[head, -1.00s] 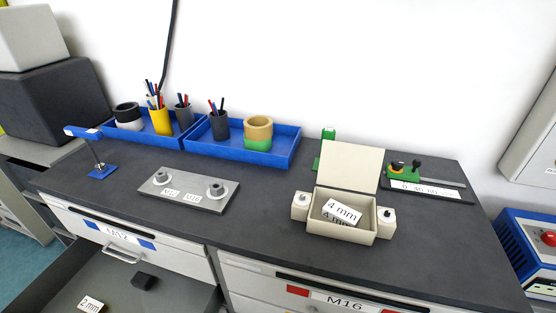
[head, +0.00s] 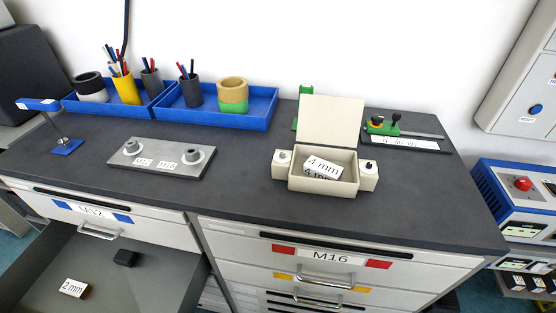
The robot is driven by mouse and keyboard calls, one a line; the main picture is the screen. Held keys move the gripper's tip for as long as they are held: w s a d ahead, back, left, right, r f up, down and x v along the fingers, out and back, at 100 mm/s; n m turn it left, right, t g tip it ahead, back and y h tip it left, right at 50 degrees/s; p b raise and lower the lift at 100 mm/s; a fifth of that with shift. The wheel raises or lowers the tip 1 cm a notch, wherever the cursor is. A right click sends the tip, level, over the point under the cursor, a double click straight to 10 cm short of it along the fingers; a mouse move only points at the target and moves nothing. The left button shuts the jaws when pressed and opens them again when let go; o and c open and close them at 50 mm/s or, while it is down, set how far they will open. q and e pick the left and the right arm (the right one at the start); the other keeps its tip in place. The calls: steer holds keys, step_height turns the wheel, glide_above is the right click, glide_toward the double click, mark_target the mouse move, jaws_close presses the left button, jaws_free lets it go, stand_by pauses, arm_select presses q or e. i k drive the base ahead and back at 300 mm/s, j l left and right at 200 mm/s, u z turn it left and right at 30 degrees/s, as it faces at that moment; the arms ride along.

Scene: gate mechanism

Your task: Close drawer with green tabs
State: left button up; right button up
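No green tabs on any drawer show in the head view. An open drawer (head: 150,270) is pulled out at the lower left, below the closed drawer with blue tabs (head: 97,218) labelled M12. The open drawer's front is cut off by the bottom edge, so its tabs are hidden. Neither of my grippers is in view.
At the right are closed drawers with red tabs (head: 333,257), labelled M16, and yellow tabs (head: 325,282). The dark worktop (head: 240,200) holds a metal plate (head: 160,158), an open beige box (head: 323,178) and blue trays (head: 217,115). A blue device (head: 520,200) stands at the right.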

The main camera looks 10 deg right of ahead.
mark_target(162, 279)
steer(key=k+j+u, duration=0.1)
steer(key=j+u, duration=0.7)
steer(key=u, duration=0.2)
steer(key=j+u, duration=0.45)
steer(key=i+j+z, duration=0.2)
steer(key=i, duration=0.3)
steer(key=i+l, duration=0.05)
